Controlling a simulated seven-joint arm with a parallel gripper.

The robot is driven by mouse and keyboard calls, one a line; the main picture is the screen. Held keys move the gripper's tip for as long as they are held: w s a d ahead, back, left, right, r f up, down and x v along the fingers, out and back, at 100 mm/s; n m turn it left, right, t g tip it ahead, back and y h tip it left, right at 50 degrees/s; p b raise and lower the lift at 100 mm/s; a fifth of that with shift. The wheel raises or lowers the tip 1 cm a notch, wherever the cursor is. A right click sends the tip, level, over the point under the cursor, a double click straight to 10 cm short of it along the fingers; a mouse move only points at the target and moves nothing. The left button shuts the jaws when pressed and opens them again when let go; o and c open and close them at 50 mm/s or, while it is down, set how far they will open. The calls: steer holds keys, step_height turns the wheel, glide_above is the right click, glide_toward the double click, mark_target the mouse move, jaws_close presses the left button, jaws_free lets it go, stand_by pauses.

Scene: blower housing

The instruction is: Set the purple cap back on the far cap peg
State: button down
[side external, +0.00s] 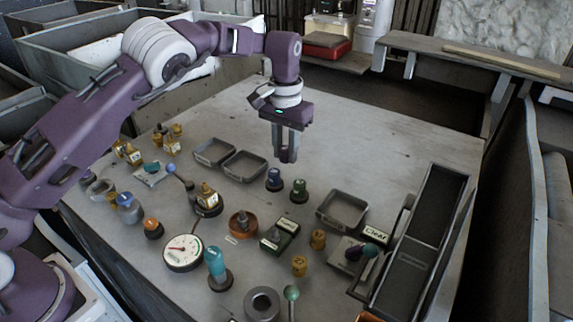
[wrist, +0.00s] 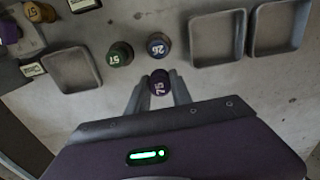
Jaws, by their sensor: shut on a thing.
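My gripper (side external: 286,157) points down over the table and is shut on the purple cap (wrist: 160,83). In the wrist view the cap sits between the two fingers and carries the number 75. In the side view the fingers hide most of it. A blue cap (side external: 274,180) and a green cap (side external: 299,190) stand upright on dark bases just in front of the gripper. They also show in the wrist view, the blue cap (wrist: 158,45) marked 26 and the green cap (wrist: 120,54) marked 57. I cannot make out an empty cap peg; one could be hidden beneath the gripper.
Two shallow grey trays (side external: 245,178) lie left of the caps, and another tray (side external: 343,222) lies to the right. A round dial (side external: 183,253), a teal-topped knob (side external: 215,262) and several brass pieces crowd the front. The table behind the gripper is clear.

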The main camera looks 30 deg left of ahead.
mark_target(285, 178)
step_height(285, 178, down, 5)
steer(key=shift+f, duration=0.2)
steer(key=shift+f, duration=0.15)
steer(key=c, duration=1.1)
jaws_free()
steer(key=shift+c, duration=0.2)
